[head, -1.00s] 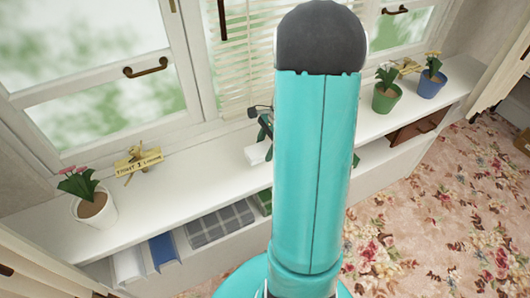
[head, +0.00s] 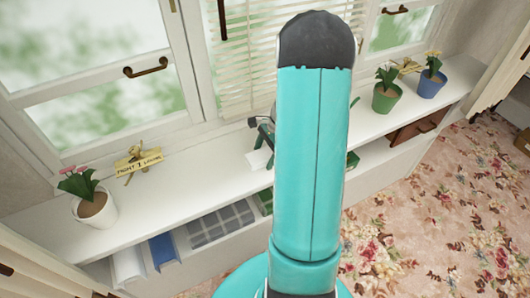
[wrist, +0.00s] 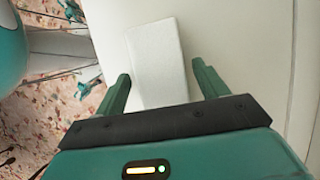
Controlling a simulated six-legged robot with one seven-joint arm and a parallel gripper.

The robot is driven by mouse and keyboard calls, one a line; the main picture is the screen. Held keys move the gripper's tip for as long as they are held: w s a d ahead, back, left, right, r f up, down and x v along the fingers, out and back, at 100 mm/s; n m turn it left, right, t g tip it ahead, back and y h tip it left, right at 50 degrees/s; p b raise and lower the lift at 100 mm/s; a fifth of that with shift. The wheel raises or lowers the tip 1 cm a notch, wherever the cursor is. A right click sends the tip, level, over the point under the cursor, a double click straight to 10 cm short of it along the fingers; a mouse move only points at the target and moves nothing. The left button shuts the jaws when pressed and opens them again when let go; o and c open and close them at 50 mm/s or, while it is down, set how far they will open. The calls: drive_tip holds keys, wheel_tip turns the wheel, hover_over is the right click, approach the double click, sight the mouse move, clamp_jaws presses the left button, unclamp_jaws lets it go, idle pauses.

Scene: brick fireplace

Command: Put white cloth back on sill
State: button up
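The white cloth, a folded white block (wrist: 157,65), lies in front of and between my gripper's two green fingers in the wrist view. In the head view a small white piece of it (head: 259,159) shows at the sill, beside my teal arm. My gripper (wrist: 161,75) has its fingers apart, with narrow gaps visible between them and the cloth's sides. The white sill (head: 180,190) runs below the windows. My arm hides the middle of the sill and most of my gripper in the head view.
A pink-flowered pot (head: 96,207) and a yellow sign (head: 138,161) stand on the left of the sill. Green (head: 386,96) and blue (head: 431,83) pots stand on the right. Books (head: 163,251) fill the shelf below. Floral carpet (head: 440,210) lies open at right.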

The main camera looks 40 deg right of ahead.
drive_tip(key=v, duration=1.2)
drive_tip(key=a+r+n+h, duration=0.3)
drive_tip(key=a+r+n, duration=0.7)
drive_tip(key=a, duration=0.6)
drive_tip(key=s+a+r+n+t, duration=0.2)
drive_tip(key=s+a+r+n, duration=0.1)
drive_tip(key=a, duration=0.5)
drive_tip(key=s+a+r+n+t+h, duration=0.1)
drive_tip(key=s+a+r+n+t, duration=0.1)
drive_tip(key=s+a+n, duration=0.4)
drive_tip(key=shift+a+r+n, duration=0.6)
drive_tip(key=shift+a+n, duration=0.3)
drive_tip(key=shift+n, duration=0.2)
drive_tip(key=shift+s, duration=0.2)
